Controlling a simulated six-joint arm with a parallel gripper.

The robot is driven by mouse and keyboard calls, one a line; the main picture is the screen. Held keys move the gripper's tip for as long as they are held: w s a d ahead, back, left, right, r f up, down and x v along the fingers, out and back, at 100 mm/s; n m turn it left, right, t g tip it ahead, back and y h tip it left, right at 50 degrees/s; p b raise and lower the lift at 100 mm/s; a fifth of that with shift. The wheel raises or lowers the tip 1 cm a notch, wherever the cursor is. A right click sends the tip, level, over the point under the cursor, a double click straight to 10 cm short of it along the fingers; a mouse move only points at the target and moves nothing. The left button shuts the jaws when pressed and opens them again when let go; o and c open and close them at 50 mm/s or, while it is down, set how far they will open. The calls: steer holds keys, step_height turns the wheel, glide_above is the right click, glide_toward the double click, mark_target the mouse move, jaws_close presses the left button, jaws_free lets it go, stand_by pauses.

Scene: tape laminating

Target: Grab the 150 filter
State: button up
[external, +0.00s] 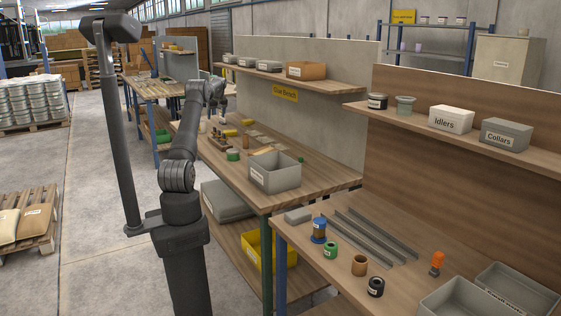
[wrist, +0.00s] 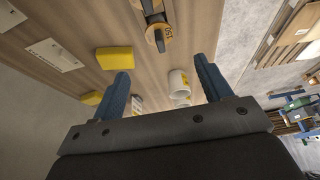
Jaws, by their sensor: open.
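My gripper (wrist: 161,68) is open, with its two blue fingers spread over the bench and nothing held between them. A white cylinder (wrist: 178,82) lies beyond and between the fingers in the wrist view, and other white pieces with labels sit just below it, partly hidden by my gripper. A dark and wooden round piece with an orange label (wrist: 158,38) stands at the top of the wrist view; its digits are hard to read. I cannot tell for sure which piece is the 150 filter. In the external view my gripper (external: 214,104) is above the far part of the bench, small and unclear.
Yellow blocks (wrist: 115,58) and pale plates (wrist: 54,54) lie on the wooden bench at left in the wrist view. In the external view a grey bin (external: 275,178) stands at the bench's near end, and a shelf (external: 340,83) runs above the back.

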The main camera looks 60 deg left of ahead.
mark_target(215, 128)
steer(key=x, duration=0.7)
steer(key=shift+a+f, duration=0.15)
steer(key=shift+f, duration=0.2)
steer(key=x, duration=0.5)
steer(key=shift+d+f, duration=0.25)
steer(key=shift+d, duration=0.15)
steer(key=c, duration=1.1)
